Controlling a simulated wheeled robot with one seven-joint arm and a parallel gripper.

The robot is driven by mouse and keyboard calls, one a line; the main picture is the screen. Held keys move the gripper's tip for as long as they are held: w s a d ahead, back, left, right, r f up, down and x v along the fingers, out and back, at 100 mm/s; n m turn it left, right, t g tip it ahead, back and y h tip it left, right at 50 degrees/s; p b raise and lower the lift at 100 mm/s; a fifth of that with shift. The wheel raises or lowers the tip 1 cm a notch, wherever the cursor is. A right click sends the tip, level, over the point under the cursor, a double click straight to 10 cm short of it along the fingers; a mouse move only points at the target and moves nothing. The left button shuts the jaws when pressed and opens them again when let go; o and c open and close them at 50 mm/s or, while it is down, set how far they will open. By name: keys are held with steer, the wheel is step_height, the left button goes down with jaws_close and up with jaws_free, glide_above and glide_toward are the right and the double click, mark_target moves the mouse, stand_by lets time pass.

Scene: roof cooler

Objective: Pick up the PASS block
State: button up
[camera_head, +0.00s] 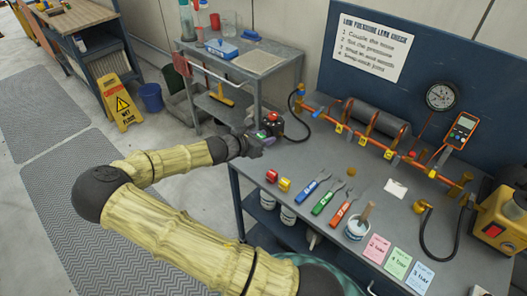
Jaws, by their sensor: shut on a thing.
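My gripper (259,140) is at the far left edge of the grey workbench, at the end of my outstretched arm. It is shut on a small block with a green top (261,134), which I take to be the PASS block; its lettering is too small to read. The fingers hide most of it, and I cannot tell whether it touches the bench. A red block (271,176) and a yellow block (284,184) stand together on the bench, nearer to me and apart from the gripper.
A dark device with a red top (272,118) is close beside the gripper. Blue, green and orange-red wrenches (325,199) lie mid-bench, with a pipe rig (375,130) behind. A grey cart (255,62) stands beyond; a yellow wet-floor sign (122,103) stands left.

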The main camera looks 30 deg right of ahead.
steer(key=shift+r, duration=1.95)
steer(key=shift+f, duration=0.1)
